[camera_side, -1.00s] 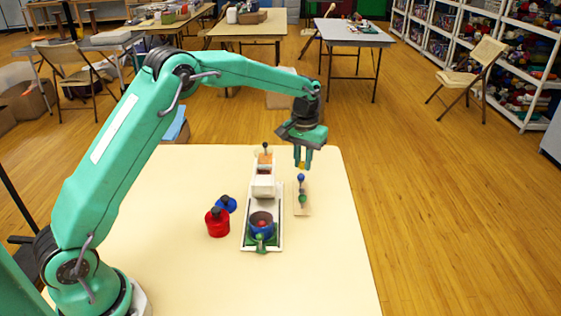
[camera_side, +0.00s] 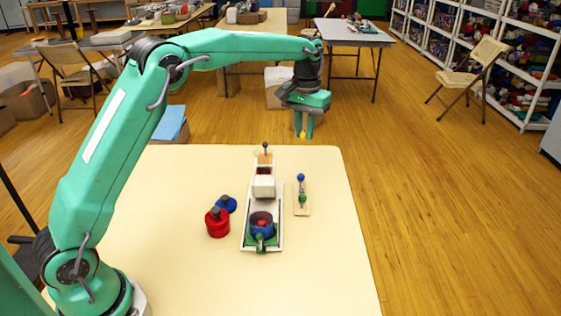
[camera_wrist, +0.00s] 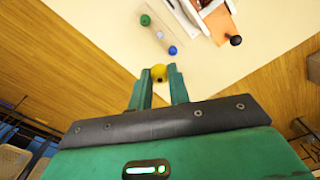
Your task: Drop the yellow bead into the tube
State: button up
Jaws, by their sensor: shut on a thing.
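In the wrist view the yellow bead (camera_wrist: 159,72) sits between the tips of my gripper (camera_wrist: 160,78). A short, open blue cylinder (camera_side: 262,229) with a dark inside stands at the near end of a white tray (camera_side: 246,238). Something red shows inside it. I cannot tell for certain whether this is the tube. My gripper is far behind and above it.
A wooden strip (camera_side: 302,209) right of the tray bears a blue bead (camera_side: 301,177), a greyish bead and a green bead (camera_side: 303,198). A white block (camera_side: 264,187) and an orange part with a dark knob (camera_side: 265,147) stand farther back. Red (camera_side: 217,223) and blue (camera_side: 227,204) knobbed pieces are left.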

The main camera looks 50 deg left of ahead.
notch_tip(320, 180, up, 7)
jog(key=shift+r, duration=0.2)
jog(key=s+a, duration=0.6)
jog(key=s, duration=0.3)
jog(key=f, duration=0.5)
jog(key=shift+w+a+f, duration=0.1)
jog(key=shift+w+a, duration=0.1)
jog(key=shift+f, duration=0.1)
jog(key=shift+f, duration=1.85)
jog(key=shift+f, duration=0.65)
dwell(0.4)
